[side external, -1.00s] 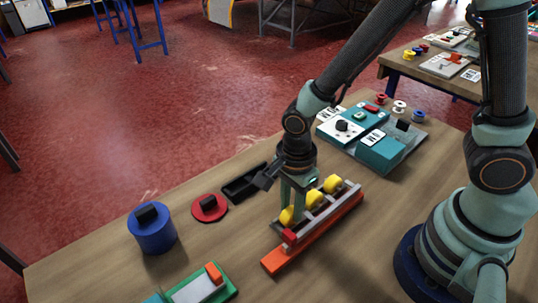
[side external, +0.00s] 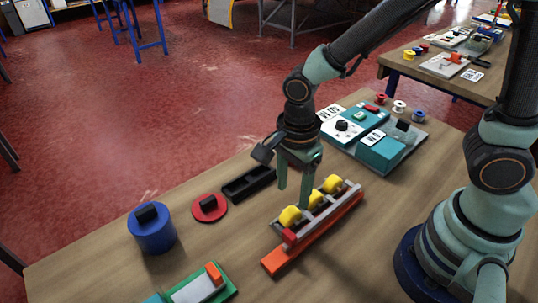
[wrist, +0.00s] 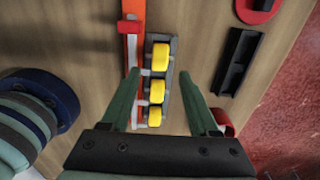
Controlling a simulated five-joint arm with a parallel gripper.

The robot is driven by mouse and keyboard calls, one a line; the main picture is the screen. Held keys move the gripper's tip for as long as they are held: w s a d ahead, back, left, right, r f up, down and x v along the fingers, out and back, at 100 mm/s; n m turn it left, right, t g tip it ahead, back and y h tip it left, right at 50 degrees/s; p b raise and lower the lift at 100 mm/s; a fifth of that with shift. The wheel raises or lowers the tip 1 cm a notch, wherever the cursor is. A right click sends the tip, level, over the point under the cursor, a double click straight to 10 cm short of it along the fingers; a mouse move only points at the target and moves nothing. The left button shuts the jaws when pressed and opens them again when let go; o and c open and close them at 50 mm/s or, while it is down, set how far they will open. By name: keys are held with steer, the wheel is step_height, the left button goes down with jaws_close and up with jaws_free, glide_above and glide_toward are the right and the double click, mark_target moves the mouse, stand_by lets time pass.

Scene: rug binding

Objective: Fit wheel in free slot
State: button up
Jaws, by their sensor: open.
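Three yellow wheels stand in a row in a grey rack (side external: 352,187): the near one (side external: 290,216), the middle one (side external: 316,198) and the far one (side external: 332,184). The wrist view shows the wheels (wrist: 160,57) in line, with a wider gap after the first one. My gripper (side external: 293,197) is open and empty above the rack. In the wrist view my gripper (wrist: 158,76) has a finger on each side of the row, apart from the wheels. A finger hides part of the rack in the side view.
An orange bar (side external: 285,257) runs beside the rack. A black tray (side external: 248,183), a red disc (side external: 209,209) and a blue cylinder (side external: 152,234) stand to the left. A teal device (side external: 380,153) is behind. A green board (side external: 228,287) lies at the front edge.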

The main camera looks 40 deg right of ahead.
mark_target(291, 210)
step_height(291, 210, up, 6)
steer(key=d+r+n+t, duration=0.5)
steer(key=d+r+n, duration=0.4)
steer(key=d+n, duration=0.5)
steer(key=n, duration=0.4)
steer(key=shift+w+r+t, duration=0.25)
steer(key=shift+r+t, duration=0.05)
steer(key=shift+r, duration=0.05)
